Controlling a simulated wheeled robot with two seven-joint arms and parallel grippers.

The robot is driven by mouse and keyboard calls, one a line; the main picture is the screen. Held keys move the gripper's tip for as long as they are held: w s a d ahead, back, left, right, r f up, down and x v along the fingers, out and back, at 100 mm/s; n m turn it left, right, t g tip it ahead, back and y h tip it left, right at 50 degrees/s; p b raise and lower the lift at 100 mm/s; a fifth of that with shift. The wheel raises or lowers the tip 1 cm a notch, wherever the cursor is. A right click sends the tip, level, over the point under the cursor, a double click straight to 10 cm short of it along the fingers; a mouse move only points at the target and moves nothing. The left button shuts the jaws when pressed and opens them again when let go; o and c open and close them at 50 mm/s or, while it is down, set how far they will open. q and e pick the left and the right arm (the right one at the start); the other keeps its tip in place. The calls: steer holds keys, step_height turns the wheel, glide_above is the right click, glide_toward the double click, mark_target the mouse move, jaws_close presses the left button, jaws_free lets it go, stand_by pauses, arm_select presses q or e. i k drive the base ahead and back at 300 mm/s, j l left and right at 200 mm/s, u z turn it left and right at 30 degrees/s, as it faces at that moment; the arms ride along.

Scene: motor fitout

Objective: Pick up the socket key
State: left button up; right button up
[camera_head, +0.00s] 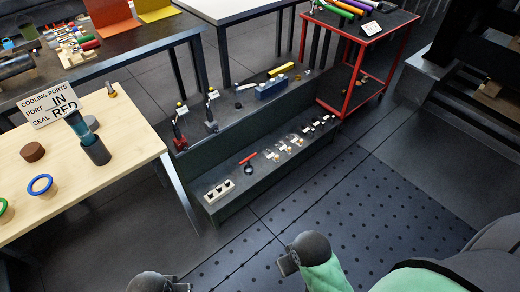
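I cannot tell for sure which object is the socket key. A red-handled tool with a dark round end (248,160) lies on the lower step of the dark stand. Several long bars with coloured handles (336,9) lie on the red cart's top. Two upright tools with yellow tops stand on the upper step, one with a red base (180,135) and one dark (211,115). Dark rounded parts of my arms show at the bottom edge, and a green link of my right arm.
The dark stepped stand (285,165) also holds a white socket block (219,190), small parts and a blue block (272,88). A wooden table (60,205) stands left, the red cart (345,88) at the back right. The dotted floor (340,215) in front is clear.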

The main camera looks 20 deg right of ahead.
mark_target(248, 170)
steer(key=i+l, duration=0.15)
steer(key=l, duration=0.2)
steer(key=i+l, duration=0.15)
steer(key=l, duration=0.15)
steer(key=i+l+u, duration=0.1)
steer(key=l, duration=0.25)
steer(key=i+l, duration=0.2)
steer(key=l, duration=0.15)
steer(key=i+l, duration=0.15)
steer(key=l, duration=0.2)
steer(key=i+l, duration=0.15)
steer(key=l, duration=0.15)
steer(key=i+l+u, duration=0.1)
steer(key=l, duration=0.25)
steer(key=i, duration=0.05)
